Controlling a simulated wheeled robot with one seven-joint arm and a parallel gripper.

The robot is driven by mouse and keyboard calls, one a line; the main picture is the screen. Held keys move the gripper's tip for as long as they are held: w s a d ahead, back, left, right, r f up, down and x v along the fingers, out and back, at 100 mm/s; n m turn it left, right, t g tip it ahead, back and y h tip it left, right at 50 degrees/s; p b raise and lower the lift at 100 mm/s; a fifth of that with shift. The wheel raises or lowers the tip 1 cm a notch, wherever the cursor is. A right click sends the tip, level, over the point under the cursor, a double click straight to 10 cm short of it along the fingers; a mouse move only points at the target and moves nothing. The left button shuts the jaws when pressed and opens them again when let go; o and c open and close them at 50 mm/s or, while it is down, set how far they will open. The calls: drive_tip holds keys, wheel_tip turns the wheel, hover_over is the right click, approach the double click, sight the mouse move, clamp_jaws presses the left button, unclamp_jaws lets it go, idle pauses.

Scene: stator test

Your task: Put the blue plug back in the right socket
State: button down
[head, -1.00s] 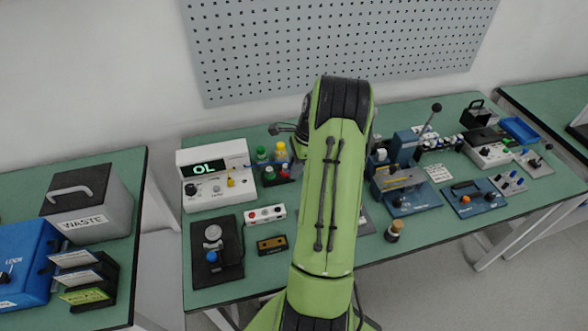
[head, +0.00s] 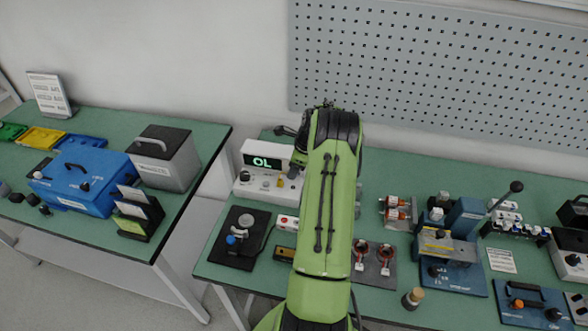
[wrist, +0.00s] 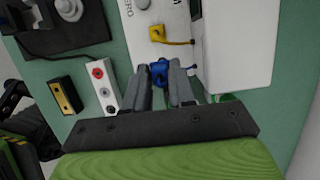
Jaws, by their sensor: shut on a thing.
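My gripper (wrist: 160,73) is shut on the blue plug (wrist: 160,70), which shows between its fingertips in the wrist view. The white meter (wrist: 171,58) lies beneath, and the plug appears over its lower part. Whether the plug touches the meter I cannot tell, and the socket under it is hidden. A yellow plug (wrist: 156,34) with a lead is on the meter's face just beyond the blue plug. In the head view the meter (head: 246,187) reads "OL"; my arm covers its right part and hides the blue plug.
A white block (wrist: 105,92) with red and dark sockets and a black-and-yellow block (wrist: 66,95) lie left of my gripper in the wrist view. A black-based device (head: 238,238) stands at the bench's left. A wooden-topped stamp (head: 413,298) is near the front edge.

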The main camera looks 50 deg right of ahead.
wheel_tip(320, 180, down, 3)
drive_tip(key=shift+r+b, duration=0.1)
drive_tip(key=shift+b, duration=0.85)
drive_tip(key=shift+f, duration=0.95)
drive_tip(key=shift+f, duration=0.3)
drive_tip(key=c, duration=0.9)
unclamp_jaws()
drive_tip(key=shift+o, duration=0.2)
drive_tip(key=shift+s+r, duration=0.1)
drive_tip(key=shift+r, duration=0.05)
drive_tip(key=p+v, duration=0.1)
drive_tip(key=v, duration=1.4)
drive_tip(key=shift+r, duration=0.25)
